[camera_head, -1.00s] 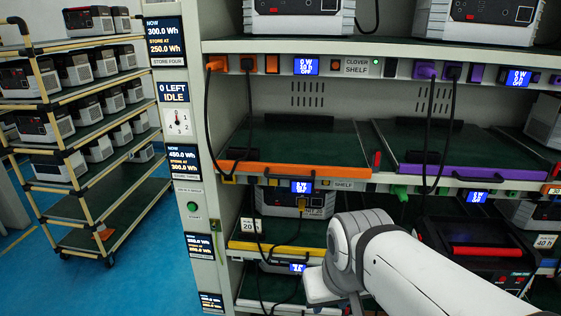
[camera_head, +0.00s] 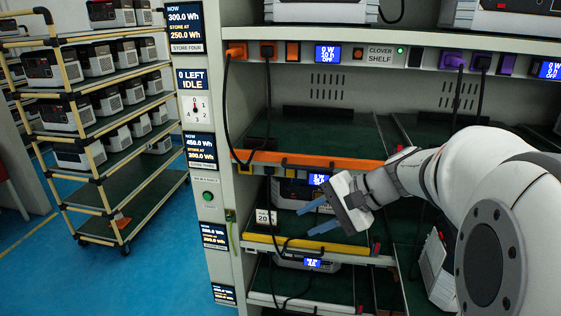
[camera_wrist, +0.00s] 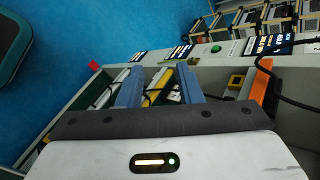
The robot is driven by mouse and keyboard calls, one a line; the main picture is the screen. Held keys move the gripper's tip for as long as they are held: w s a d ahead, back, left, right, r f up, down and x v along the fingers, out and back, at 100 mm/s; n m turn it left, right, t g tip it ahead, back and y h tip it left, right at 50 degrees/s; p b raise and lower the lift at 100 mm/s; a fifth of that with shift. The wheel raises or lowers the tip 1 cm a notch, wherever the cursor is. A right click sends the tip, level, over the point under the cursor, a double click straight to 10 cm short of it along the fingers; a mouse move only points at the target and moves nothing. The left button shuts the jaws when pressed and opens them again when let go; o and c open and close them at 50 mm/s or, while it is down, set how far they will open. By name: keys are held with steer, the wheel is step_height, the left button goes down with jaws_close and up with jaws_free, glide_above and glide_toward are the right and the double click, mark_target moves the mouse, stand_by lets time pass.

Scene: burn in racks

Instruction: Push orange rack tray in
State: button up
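The orange rack tray shows as a dark green deck behind an orange front strip (camera_head: 320,161) on the Clover shelf level. In the wrist view its orange edge (camera_wrist: 261,85) stands at the right, beside a black cable. How far the tray sticks out of the rack is hard to tell. My gripper (camera_head: 306,220) is in front of the rack, below the orange strip and apart from it, near the level of the yellow-edged tray (camera_head: 305,246). Its two blue fingers are spread with nothing between them, as the wrist view (camera_wrist: 160,76) also shows.
Black cables (camera_head: 229,115) hang from orange plugs past the tray's left part. A power station (camera_head: 290,192) stands on the level below. A red-handled unit shows at the lower right. A loaded trolley (camera_head: 100,140) stands left, with open blue floor before it.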

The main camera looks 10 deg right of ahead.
mark_target(320, 169)
steer(key=w+d+r+m+t+y, duration=0.1)
steer(key=w+d, duration=0.1)
steer(key=w, duration=0.1)
steer(key=w+d+r+m+t+y, duration=0.1)
steer(key=w+d+r+m+t, duration=0.1)
steer(key=w+d, duration=0.1)
steer(key=w+d+r+m+t+y, duration=0.1)
steer(key=w+d+r+t, duration=0.1)
steer(key=w+d, duration=0.1)
steer(key=shift+w+d+m, duration=0.1)
steer(key=shift+w+m, duration=0.2)
steer(key=shift+w, duration=0.2)
steer(key=p+x, duration=0.1)
steer(key=x, duration=0.6)
jaws_close()
